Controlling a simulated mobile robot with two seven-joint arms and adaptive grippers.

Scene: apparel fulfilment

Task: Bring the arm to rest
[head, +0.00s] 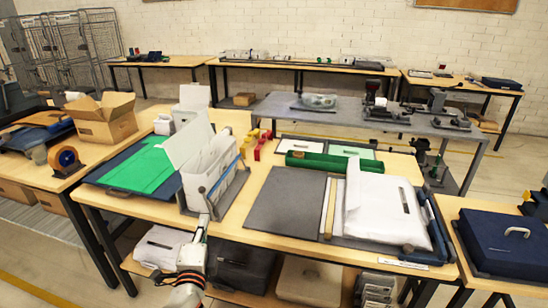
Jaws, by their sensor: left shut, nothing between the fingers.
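My left arm comes in from the bottom of the head view, left of centre. Its gripper (203,222) is shut and empty, with its fingertips near the front edge of the wooden table (262,228). The tips overlap the lower front of a rack (217,200) holding upright white bags or sheets (211,165); I cannot tell whether they touch it. My right gripper is not in view.
A green sheet (138,167) lies left of the rack. A grey board (286,203) and a white bag (381,207) lie to the right, behind them a green tray (334,162). Bins stand on the shelf below. A cardboard box (104,122) stands on the left table.

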